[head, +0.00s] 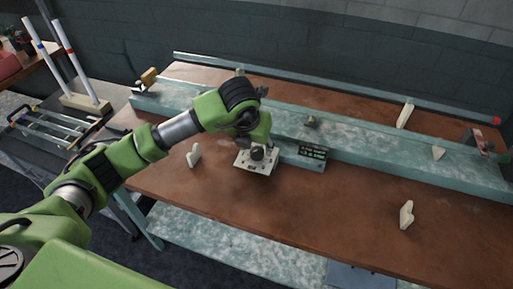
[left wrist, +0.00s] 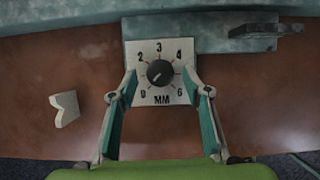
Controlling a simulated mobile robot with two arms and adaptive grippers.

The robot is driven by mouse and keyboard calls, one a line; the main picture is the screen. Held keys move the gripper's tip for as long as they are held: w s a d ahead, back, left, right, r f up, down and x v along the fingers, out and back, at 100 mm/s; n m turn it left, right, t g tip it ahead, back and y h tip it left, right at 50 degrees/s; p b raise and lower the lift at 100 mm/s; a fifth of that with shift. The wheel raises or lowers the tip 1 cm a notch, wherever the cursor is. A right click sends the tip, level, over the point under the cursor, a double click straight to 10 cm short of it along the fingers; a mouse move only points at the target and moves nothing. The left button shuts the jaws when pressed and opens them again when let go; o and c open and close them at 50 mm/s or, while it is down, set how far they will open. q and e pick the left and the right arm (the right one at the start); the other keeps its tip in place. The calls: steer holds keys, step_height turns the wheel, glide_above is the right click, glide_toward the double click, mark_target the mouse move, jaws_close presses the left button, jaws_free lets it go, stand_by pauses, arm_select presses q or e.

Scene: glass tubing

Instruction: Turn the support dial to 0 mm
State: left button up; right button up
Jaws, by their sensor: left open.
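The support dial is a dark round knob (left wrist: 160,73) on a pale square plate (left wrist: 172,48) marked with several numbers and MM. The plate also shows in the head view (head: 243,161), at the front of the long bench apparatus. A small pale mark seems to sit at the knob's lower left, but I cannot read its setting surely. My left gripper (left wrist: 160,82) is open, with one finger on each side of the knob and apart from it. In the head view the left gripper (head: 257,153) is over the plate and partly hides it. My right gripper is not in view.
A long mottled rail (head: 375,150) runs behind. The front middle of the bench is clear.

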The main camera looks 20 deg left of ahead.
arm_select(q)
steer(key=v, duration=1)
